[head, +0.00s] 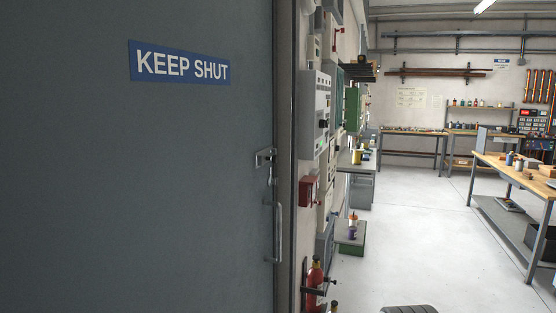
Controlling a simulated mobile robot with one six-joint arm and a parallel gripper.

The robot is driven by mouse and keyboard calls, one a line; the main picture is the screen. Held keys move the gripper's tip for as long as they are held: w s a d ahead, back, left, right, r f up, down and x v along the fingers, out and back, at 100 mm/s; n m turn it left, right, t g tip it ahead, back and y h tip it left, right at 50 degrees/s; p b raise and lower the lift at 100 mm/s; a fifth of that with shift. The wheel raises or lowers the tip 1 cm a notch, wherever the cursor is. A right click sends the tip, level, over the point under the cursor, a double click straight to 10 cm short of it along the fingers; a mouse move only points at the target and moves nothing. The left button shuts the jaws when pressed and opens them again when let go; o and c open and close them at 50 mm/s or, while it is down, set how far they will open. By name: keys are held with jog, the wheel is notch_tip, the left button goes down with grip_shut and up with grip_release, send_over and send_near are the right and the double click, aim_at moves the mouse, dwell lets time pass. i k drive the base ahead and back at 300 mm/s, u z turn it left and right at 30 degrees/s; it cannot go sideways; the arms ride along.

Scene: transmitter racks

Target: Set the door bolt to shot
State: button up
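A dark grey-green door (130,190) fills the left half of the head view. It bears a blue sign reading KEEP SHUT (180,63). A small metal door bolt (266,157) sits near the door's right edge, with a short part hanging below it. It is too small here to tell whether the bolt is shot or drawn. A vertical metal pull handle (279,232) is below the bolt. My gripper is not in view.
A door frame (285,100) stands right of the bolt. Beyond it, the wall carries grey cabinets (316,115), a red box (308,191) and a fire extinguisher (315,282). A workbench (510,172) stands at the right.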

aim_at(274, 156)
jog(key=z, duration=0.05)
jog(key=i, duration=1)
jog(key=u, duration=0.05)
